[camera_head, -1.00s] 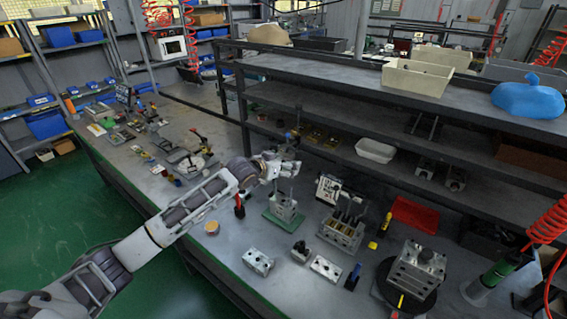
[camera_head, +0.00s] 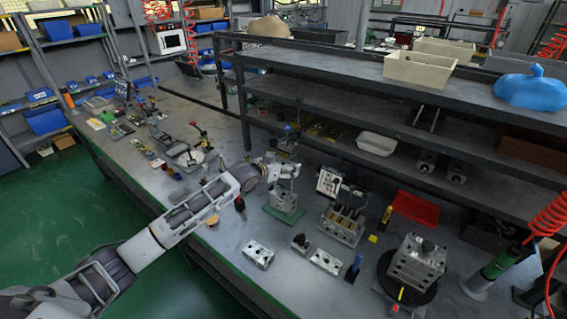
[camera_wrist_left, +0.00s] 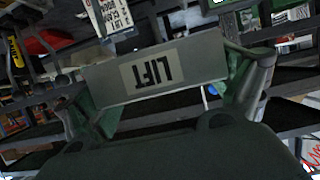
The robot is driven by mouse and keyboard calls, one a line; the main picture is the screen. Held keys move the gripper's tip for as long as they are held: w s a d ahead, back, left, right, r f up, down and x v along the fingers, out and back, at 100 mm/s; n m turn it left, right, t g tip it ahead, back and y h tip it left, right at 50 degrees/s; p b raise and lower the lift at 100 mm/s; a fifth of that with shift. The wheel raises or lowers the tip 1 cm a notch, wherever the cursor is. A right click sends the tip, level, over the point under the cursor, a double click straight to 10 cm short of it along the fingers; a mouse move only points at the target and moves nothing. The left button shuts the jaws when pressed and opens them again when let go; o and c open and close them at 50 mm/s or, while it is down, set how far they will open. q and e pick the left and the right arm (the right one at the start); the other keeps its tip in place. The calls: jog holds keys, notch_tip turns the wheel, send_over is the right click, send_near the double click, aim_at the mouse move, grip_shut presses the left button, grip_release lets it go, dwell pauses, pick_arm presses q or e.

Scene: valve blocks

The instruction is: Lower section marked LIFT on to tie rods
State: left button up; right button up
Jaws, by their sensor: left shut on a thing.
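The section marked LIFT (camera_wrist_left: 155,73) is a grey block, and its label reads upside down in the left wrist view. My left gripper (camera_head: 288,170) is shut on it, with green-grey fingers at both sides of the block in the wrist view. In the head view the gripper is directly above a metal stack (camera_head: 284,200) on a green base plate (camera_head: 273,212). The gripper hides much of the held section there. The tie rods are too small to make out, so I cannot tell whether the section is around them. My right gripper is not in view.
A valve block with levers (camera_head: 342,225) stands close to the right. Loose metal blocks (camera_head: 258,254) lie in front. A larger block on a black disc (camera_head: 417,262) stands further right, near a red tray (camera_head: 415,209). The shelf rack (camera_head: 390,158) runs behind.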

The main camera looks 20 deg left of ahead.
pick_arm(q)
jog(key=shift+f, duration=0.6)
jog(key=shift+p, duration=0.8)
dwell(2.3)
jog(key=shift+f+b, duration=1.4)
jog(key=shift+f, duration=1.45)
dwell(1.5)
